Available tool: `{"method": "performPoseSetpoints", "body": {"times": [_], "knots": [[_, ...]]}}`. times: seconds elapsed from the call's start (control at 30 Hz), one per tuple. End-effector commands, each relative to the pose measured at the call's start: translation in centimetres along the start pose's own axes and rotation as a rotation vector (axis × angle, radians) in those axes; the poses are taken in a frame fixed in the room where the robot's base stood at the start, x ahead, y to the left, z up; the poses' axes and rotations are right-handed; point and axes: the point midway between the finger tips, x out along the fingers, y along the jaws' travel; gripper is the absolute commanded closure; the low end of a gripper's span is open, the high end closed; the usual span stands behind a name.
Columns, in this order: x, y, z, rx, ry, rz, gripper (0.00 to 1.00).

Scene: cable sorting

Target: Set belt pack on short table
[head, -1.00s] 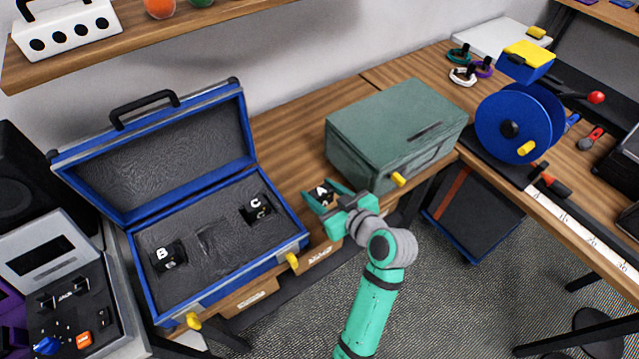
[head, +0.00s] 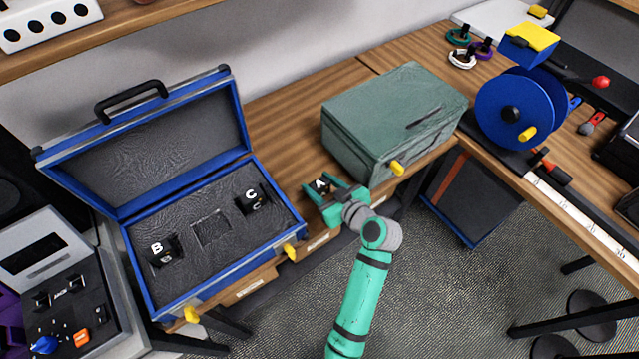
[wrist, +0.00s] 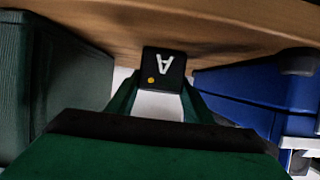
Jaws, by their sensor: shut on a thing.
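Whether the belt pack touches the wood I cannot tell.
An open blue case (head: 130,225) stands left, with packs B (head: 163,250) and C (head: 252,198) in its foam and an empty slot (head: 211,229) between them. A green box (head: 392,120) stands right. A blue reel (head: 518,110) stands on the right-hand table. Wood behind my gripper is bare.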

Motion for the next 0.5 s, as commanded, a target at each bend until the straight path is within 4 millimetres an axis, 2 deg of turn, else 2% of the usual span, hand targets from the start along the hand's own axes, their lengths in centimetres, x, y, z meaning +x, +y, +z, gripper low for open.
{"method": "performPoseSetpoints", "body": {"times": [0.2,0.23,0.3,0.5], "knots": [[0.09,0.00,0.21,0.000,0.000,0.000,0.79],[0.10,0.01,0.22,0.000,0.000,0.000,0.49],[0.09,0.01,0.20,0.000,0.000,0.000,0.35],[0.08,0.01,0.20,0.000,0.000,0.000,0.35]]}}
